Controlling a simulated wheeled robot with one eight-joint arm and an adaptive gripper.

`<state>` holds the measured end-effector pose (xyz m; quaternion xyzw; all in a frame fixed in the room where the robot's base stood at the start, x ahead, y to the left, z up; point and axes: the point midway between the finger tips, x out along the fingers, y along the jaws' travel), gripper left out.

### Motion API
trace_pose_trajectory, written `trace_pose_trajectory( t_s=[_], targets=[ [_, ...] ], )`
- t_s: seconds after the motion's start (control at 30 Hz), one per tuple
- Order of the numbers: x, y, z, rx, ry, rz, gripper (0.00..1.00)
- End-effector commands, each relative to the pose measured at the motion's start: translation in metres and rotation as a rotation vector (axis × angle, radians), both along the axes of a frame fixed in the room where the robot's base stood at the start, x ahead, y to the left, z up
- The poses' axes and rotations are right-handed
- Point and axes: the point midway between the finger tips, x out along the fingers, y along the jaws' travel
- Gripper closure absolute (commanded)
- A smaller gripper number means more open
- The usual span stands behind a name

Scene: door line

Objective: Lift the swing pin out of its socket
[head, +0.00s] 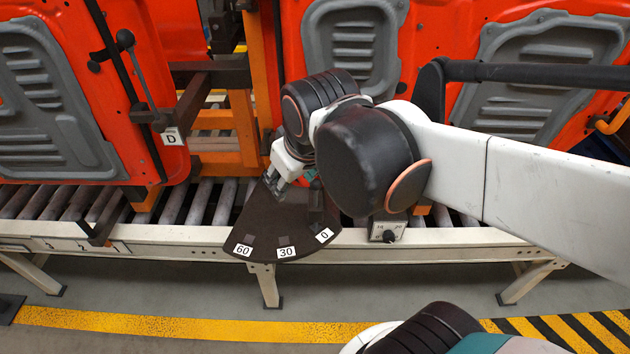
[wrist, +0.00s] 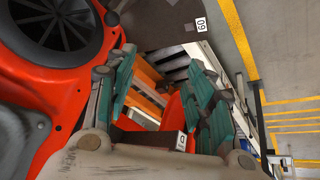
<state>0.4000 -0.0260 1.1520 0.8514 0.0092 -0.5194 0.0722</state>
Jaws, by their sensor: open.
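My gripper (head: 280,182) is above the inner part of a dark fan-shaped plate (head: 262,225) marked 60, 30 and 0. In the wrist view my gripper (wrist: 164,88) shows two teal fingers spread apart, with no object held between them. A short dark post (head: 317,203) stands on the plate near the 0 mark, beside my wrist; I cannot tell whether it is the swing pin. The pin and its socket are not clearly visible, and my arm covers part of this area. The plate (wrist: 170,20) also shows at the top of the wrist view.
A red door panel (head: 75,110) hangs at left, near a D tag (head: 172,136). In the wrist view, a red panel (wrist: 50,80) with a black round part is close at left. A roller conveyor (head: 190,203) runs below. A dial box (head: 388,230) sits on its front rail.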

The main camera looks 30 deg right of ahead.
Motion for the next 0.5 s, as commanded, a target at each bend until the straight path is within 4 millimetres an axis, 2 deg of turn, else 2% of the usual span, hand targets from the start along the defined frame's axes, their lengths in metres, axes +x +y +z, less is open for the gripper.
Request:
trace_pose_trajectory(
  t_s=[0.27,0.5],
  targets=[
    [0.042,-0.033,0.006,-0.099,0.162,0.086,0.51],
    [0.071,-0.068,-0.013,-0.16,0.32,0.161,0.51]
  ],
)
